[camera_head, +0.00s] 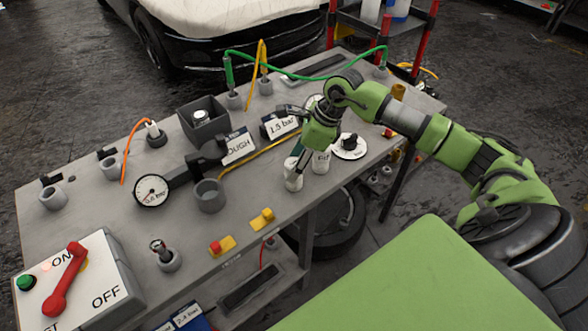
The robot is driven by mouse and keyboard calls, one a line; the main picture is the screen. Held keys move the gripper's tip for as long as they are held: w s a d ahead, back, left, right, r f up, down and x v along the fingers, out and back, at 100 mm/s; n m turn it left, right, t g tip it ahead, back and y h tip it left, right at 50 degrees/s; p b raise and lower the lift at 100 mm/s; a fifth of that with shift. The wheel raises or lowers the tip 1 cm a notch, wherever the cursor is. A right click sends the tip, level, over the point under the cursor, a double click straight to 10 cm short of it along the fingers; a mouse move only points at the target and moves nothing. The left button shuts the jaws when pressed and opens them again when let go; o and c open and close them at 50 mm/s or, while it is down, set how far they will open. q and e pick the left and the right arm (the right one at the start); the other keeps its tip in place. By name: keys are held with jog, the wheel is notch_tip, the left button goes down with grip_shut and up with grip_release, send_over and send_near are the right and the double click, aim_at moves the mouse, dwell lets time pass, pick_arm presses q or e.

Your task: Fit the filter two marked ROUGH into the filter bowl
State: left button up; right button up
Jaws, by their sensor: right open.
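I cannot read ROUGH on either cylinder. A sign ending in "OUGH" (239,148) stands farther back. A grey open cup (210,196), possibly the filter bowl, stands left of the cylinders beside the gauge. My left gripper is not in view.
A pressure gauge (152,191) and a dark square holder (204,122) stand on the grey table (110,215). A "1.5 bar" sign (281,125) is behind my right gripper. A control box with a red lever (66,280) is at the front left. Yellow blocks (262,219) line the front edge.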

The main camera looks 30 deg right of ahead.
jog(key=shift+w+a+f, duration=0.15)
jog(key=shift+a+f, duration=0.05)
jog(key=shift+f, duration=0.35)
jog(key=c, duration=1.2)
jog(key=shift+r, duration=0.15)
